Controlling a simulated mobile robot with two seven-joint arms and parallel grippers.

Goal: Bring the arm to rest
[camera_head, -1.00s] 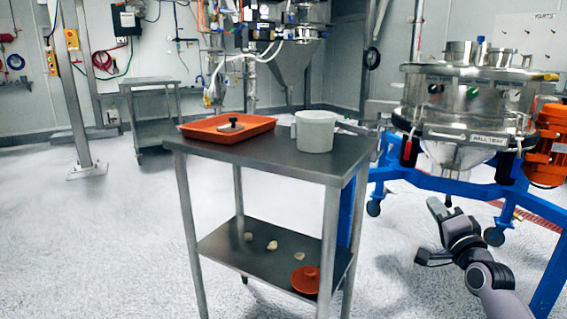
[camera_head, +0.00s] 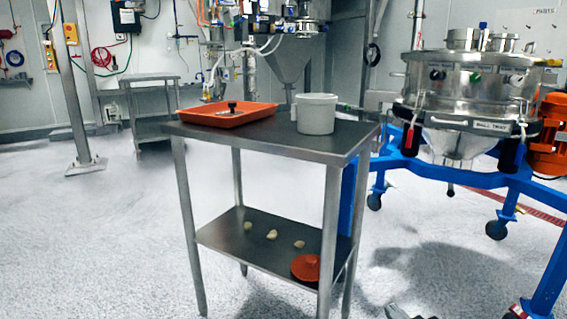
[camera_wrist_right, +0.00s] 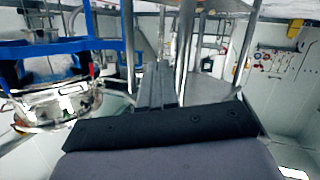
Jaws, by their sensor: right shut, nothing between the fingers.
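My right gripper shows only as a small grey piece (camera_head: 403,313) at the bottom edge in the head view, low over the floor and to the right of the steel table (camera_head: 262,151). In the right wrist view its dark fingers (camera_wrist_right: 158,84) are together with nothing between them. It is apart from the table and from the steel sifter (camera_head: 468,88) on its blue frame (camera_head: 472,180). My left gripper is in neither view.
An orange tray (camera_head: 215,118) with a dark-knobbed piece and a white bucket (camera_head: 316,115) stand on the table. An orange-red lid (camera_head: 305,267) and several small pale lumps (camera_head: 272,235) lie on its lower shelf. The floor (camera_head: 95,240) to the left is clear.

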